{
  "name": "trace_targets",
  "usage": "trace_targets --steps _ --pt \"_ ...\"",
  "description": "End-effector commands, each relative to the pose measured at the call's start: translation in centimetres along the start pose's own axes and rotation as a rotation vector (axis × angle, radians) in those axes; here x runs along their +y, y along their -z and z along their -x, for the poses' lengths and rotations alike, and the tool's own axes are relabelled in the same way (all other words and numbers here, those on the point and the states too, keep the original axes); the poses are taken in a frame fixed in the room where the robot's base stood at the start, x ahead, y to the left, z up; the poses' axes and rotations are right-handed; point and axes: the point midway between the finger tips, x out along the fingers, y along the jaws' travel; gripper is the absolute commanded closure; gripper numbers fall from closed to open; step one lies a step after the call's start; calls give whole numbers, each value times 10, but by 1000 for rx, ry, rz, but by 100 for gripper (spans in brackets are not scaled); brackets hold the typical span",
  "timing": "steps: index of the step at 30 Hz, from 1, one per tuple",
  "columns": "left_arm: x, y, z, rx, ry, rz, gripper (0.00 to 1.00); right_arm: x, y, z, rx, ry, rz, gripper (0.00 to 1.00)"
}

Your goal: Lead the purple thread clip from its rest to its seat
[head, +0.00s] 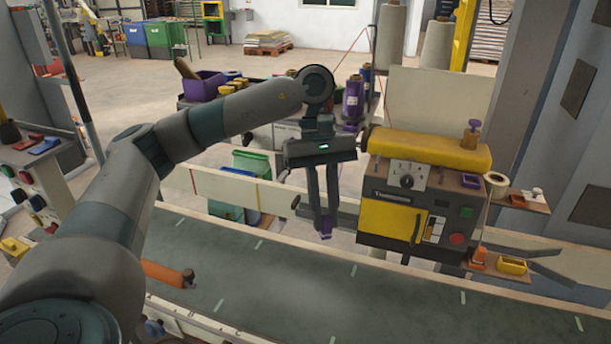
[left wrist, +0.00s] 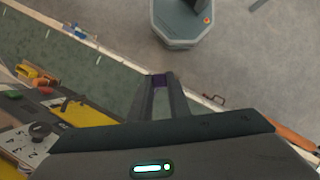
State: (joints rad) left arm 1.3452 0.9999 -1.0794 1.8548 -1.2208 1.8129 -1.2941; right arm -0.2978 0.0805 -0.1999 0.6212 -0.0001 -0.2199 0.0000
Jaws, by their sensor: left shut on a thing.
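My left gripper (head: 325,233) points down in the head view, just left of the yellow sewing head (head: 392,221) and above the far side of the green belt (head: 300,290). Its fingers are shut on the small purple clip (head: 326,236), which shows at the fingertips. The clip also shows between the fingertips in the left wrist view (left wrist: 159,79). A small purple open holder (head: 470,181) is on the right part of the sewing head. I cannot tell whether it is the clip's rest, its seat or neither. My right gripper is not in view.
A purple-topped post (head: 472,132) stands on the yellow cover (head: 430,149). Purple thread spools (head: 353,97) stand behind the gripper. A yellow tray (head: 512,266) sits on a low right ledge. An orange roller (head: 168,274) lies at the belt's left; the belt's middle is clear.

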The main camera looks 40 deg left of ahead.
Motion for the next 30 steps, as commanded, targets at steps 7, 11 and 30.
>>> trace_targets --steps 7,11,30 --pt "19 -31 -111 -4 212 -514 100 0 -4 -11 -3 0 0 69" --pt "20 -44 -148 -7 288 -707 100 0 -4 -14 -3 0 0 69" --pt "19 -53 -172 -11 343 -854 100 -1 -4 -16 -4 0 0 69"
